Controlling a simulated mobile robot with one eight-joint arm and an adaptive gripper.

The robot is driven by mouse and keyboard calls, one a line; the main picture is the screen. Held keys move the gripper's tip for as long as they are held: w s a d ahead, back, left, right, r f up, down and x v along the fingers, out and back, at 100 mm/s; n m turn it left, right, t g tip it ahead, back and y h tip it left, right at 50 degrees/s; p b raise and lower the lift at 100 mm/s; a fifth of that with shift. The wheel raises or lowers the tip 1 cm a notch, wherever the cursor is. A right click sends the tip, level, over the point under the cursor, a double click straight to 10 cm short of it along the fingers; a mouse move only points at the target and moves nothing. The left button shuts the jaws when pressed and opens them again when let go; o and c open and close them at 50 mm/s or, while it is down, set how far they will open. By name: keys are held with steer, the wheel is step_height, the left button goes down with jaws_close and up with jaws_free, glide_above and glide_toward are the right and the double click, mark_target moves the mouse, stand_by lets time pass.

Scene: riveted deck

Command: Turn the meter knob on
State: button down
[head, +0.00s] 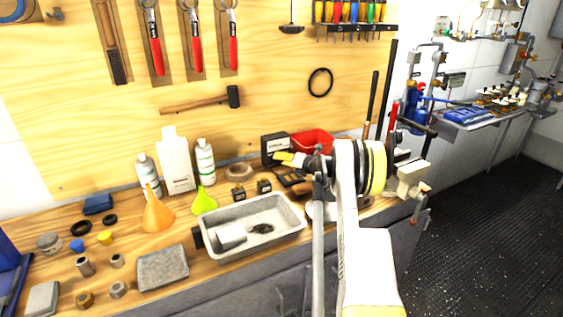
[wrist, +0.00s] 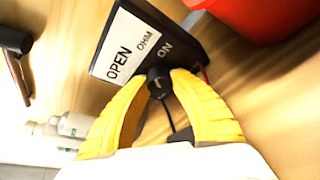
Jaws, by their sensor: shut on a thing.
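The meter (wrist: 150,42) is a dark box with a white face reading "OPEN", "OHM" and "ON" in the wrist view. In the head view the meter (head: 276,148) stands on the bench against the wooden board. The black knob (wrist: 158,78) sits at the face's lower edge in the wrist view. My gripper (wrist: 164,82) has yellow fingers closed around the knob, one on each side. In the head view my gripper (head: 283,158) is at the meter's front and hides the knob.
A metal tray (head: 285,218) and small dark blocks (head: 264,186) lie in front. A vise (head: 411,178) is at the bench's right end.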

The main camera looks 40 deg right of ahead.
mark_target(281, 137)
steer(key=shift+m, duration=0.4)
stand_by(0.3)
steer(key=c, duration=1.1)
jaws_free()
steer(key=shift+o, duration=0.2)
step_height(281, 137, up, 10)
